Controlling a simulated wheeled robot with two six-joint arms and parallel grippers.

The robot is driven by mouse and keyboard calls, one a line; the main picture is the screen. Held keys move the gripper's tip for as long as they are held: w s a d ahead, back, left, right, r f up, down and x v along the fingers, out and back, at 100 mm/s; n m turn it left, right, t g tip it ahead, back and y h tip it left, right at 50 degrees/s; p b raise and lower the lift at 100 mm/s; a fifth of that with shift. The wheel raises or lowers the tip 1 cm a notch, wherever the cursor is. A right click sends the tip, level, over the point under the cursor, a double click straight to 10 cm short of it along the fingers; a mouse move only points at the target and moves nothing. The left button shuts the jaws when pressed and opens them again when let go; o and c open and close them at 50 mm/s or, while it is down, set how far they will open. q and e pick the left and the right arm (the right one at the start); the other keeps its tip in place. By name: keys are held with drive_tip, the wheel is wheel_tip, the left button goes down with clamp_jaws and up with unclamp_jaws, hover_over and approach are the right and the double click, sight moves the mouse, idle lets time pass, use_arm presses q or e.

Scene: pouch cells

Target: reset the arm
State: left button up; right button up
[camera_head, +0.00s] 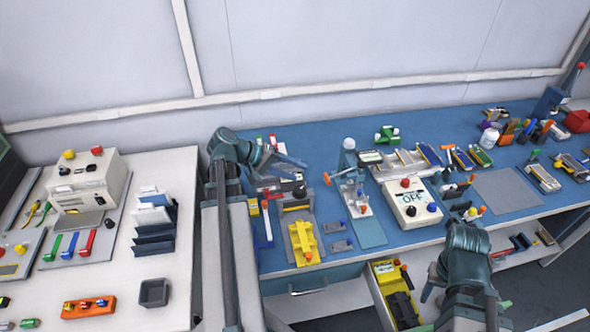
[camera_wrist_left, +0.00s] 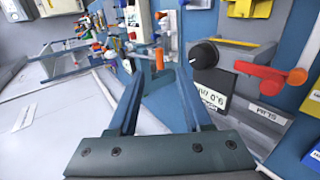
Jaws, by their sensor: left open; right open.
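My left gripper (camera_head: 283,157) reaches over the left part of the blue workbench (camera_head: 330,133), near the back. In the left wrist view my left gripper (camera_wrist_left: 157,78) has its two fingers spread apart with nothing held between them. An orange-tipped part on the bench shows beyond the gap. My right gripper (camera_head: 466,236) is at the front edge of the bench, right of the open drawer; its fingers are mostly hidden by its own wrist. I see nothing held in it.
A yellow fixture (camera_head: 304,243), a lever press (camera_head: 349,165) and a white box reading OFF (camera_head: 413,210) stand between the arms. A drawer (camera_head: 381,296) is pulled out below. A white table (camera_head: 120,265) with a control box (camera_head: 88,178) is at left.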

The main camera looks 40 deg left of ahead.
use_arm(q)
drive_tip(key=s+d+f+m+g+y, duration=0.2)
drive_tip(key=d+f+m+g+y, duration=0.1)
drive_tip(key=d, duration=0.9)
drive_tip(key=s+d+f+m+g+y, duration=0.1)
drive_tip(key=d+m, duration=0.5)
drive_tip(key=d, duration=0.6)
drive_tip(key=s+d+f+m+g+y, duration=0.2)
drive_tip(key=d+f+m+g+y, duration=0.2)
drive_tip(key=d, duration=0.8)
drive_tip(key=shift+s+f+m+g+y, duration=0.3)
drive_tip(key=shift+s+f, duration=0.05)
drive_tip(key=shift+f, duration=0.2)
